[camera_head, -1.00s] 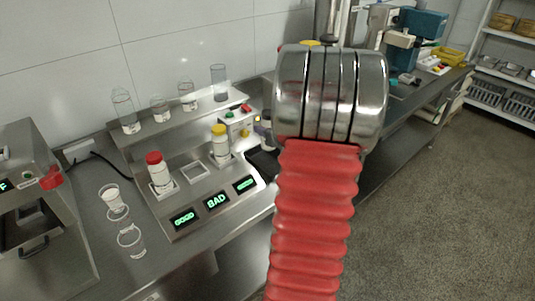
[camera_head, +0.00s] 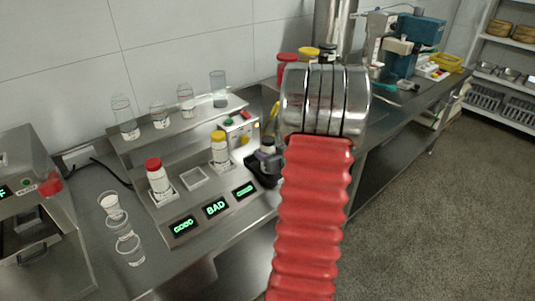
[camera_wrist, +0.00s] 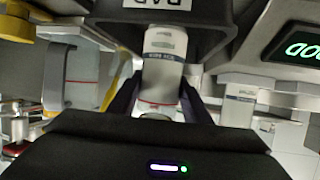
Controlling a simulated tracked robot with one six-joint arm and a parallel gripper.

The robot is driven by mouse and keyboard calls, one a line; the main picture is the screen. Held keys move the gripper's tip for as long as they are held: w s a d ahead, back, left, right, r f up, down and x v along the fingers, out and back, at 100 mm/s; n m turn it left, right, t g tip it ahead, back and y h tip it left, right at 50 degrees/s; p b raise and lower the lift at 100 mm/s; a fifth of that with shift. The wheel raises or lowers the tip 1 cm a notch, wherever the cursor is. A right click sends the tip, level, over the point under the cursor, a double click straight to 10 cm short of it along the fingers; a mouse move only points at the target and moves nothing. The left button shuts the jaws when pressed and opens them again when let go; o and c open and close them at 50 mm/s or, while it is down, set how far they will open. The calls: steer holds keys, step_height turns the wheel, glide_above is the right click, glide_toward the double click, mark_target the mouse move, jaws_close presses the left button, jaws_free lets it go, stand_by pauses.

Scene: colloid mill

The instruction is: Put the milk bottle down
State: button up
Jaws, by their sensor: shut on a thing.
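The milk bottle (camera_wrist: 163,72) is white with a printed label. In the wrist view it stands between the two dark fingers of my gripper (camera_wrist: 158,100), which is shut on it. Its far end lies within the outline of a dark open tray (camera_wrist: 208,42) marked BAD. Whether it touches the tray floor cannot be told. My arm hides part of this area.
A red-capped bottle (camera_head: 158,178) and a yellow-capped bottle (camera_head: 220,150) stand on the steel stand, with an empty square recess (camera_head: 194,178) between them. Glass beakers stand on the shelf behind, and more beakers (camera_head: 123,230) at the left. A button box (camera_head: 240,128) is close behind.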

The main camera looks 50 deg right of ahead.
steer(key=shift+f, duration=0.25)
steer(key=o, duration=1.2)
steer(key=shift+o, duration=0.2)
steer(key=shift+r, duration=0.1)
steer(key=shift+s+r, duration=0.1)
steer(key=shift+s, duration=0.05)
steer(key=v, duration=1.1)
steer(key=shift+s+a, duration=0.2)
steer(key=shift+s, duration=0.1)
steer(key=shift+w+r, duration=0.1)
steer(key=shift+r, duration=0.05)
